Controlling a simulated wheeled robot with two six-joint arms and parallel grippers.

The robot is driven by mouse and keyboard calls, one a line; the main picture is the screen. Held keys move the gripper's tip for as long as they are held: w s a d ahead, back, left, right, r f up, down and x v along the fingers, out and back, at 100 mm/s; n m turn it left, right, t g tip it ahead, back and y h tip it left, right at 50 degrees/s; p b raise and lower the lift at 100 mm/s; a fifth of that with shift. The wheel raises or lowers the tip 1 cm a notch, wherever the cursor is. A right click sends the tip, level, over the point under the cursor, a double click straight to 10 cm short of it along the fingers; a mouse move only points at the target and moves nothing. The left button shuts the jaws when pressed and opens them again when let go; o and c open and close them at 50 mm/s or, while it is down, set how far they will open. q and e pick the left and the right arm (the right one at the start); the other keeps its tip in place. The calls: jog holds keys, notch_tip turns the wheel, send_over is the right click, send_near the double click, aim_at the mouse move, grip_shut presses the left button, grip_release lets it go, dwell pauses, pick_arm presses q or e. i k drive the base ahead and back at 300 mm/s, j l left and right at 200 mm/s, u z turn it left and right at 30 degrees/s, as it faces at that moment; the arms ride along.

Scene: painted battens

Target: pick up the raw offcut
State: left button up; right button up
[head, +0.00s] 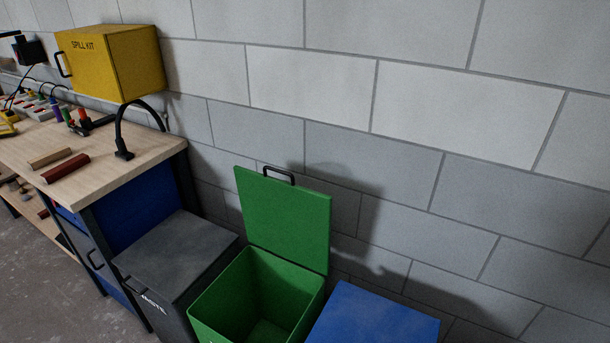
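A bare wood-coloured batten (50,157), which looks like the raw offcut, lies flat on the light wooden workbench (140,155) at the left. A dark red painted batten (66,169) lies beside it, nearer the bench's front edge and roughly parallel. Neither of my grippers shows in the head view, so what they hold cannot be seen.
A green bin (285,220) stands with its lid raised and looks empty. A grey waste bin (180,255) and a blue bin (375,320) flank it, both closed. A yellow spill kit box (135,65) is on the wall. A black curved lamp (121,130) stands at the bench corner.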

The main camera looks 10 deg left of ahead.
aim_at(37, 163)
jog(key=u, duration=1.8)
jog(key=i+j+z, duration=0.1)
jog(key=z, duration=0.25)
jog(key=i+j+z, duration=0.1)
jog(key=z, duration=0.2)
jog(key=i+j+z, duration=0.15)
jog(key=z, duration=0.2)
jog(key=i+j+z, duration=0.15)
jog(key=j, duration=0.25)
jog(key=i+j+z, duration=0.1)
jog(key=j, duration=0.3)
jog(key=i+j+z, duration=0.15)
jog(key=j, duration=0.3)
jog(key=i+j+z, duration=0.15)
jog(key=j, duration=0.3)
jog(key=i+j+z, duration=0.1)
jog(key=j, duration=0.4)
jog(key=i, duration=0.1)
